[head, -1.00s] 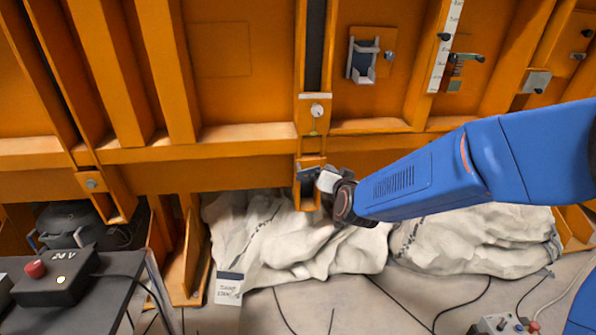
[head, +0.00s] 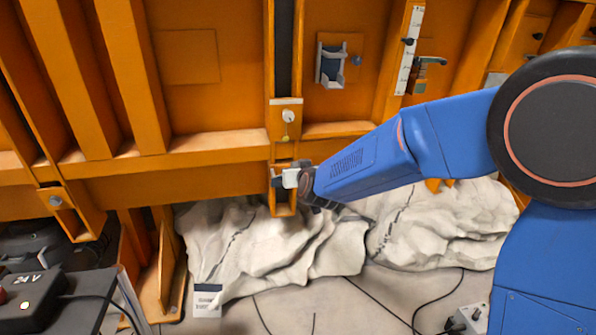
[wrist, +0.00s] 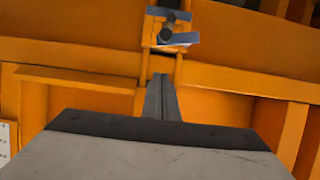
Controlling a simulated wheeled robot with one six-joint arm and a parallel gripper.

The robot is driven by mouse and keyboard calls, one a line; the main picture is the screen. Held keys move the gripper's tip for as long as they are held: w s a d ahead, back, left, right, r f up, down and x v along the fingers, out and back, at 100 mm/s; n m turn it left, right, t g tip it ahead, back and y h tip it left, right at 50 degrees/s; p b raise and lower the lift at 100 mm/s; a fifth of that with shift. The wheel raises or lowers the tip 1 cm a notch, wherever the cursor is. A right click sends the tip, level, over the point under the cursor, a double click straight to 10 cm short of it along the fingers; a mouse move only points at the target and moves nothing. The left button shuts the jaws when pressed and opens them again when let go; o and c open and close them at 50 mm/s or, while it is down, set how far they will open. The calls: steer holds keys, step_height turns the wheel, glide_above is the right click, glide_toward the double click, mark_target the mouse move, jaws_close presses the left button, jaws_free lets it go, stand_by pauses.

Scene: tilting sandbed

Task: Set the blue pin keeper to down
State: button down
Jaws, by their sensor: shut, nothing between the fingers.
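In the wrist view, a blue-grey keeper (wrist: 179,39) sits with a dark round pin on a small orange plate at the top. In the head view, the orange bracket (head: 284,209) hangs at the foot of the central post, and my gripper covers most of the fittings there. My gripper (head: 281,179) is shut and empty, in front of this bracket. In the wrist view its closed fingers (wrist: 161,82) point up at the plate, with their tips below the keeper in the picture. Whether they touch anything is unclear.
Pale sandbags (head: 270,245) lie under the orange frame. Higher up are a grey bracket (head: 331,65) and a white scale strip (head: 408,50). A control box (head: 30,295) stands on a dark table at lower left. Cables cross the floor.

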steer(key=w+a+f, duration=0.1)
steer(key=w+f, duration=0.2)
steer(key=f, duration=0.1)
steer(key=shift+w+f, duration=0.25)
steer(key=shift+f, duration=0.15)
steer(key=shift+d, duration=0.1)
step_height(320, 180, down, 6)
steer(key=w+d+m+y, duration=0.1)
steer(key=m+y, duration=0.3)
steer(key=m, duration=0.1)
steer(key=shift+w+d+m+g, duration=0.15)
steer(key=shift+w+m+g, duration=0.1)
steer(key=shift+m+g, duration=0.05)
stand_by(0.6)
steer(key=shift+f, duration=0.25)
stand_by(0.5)
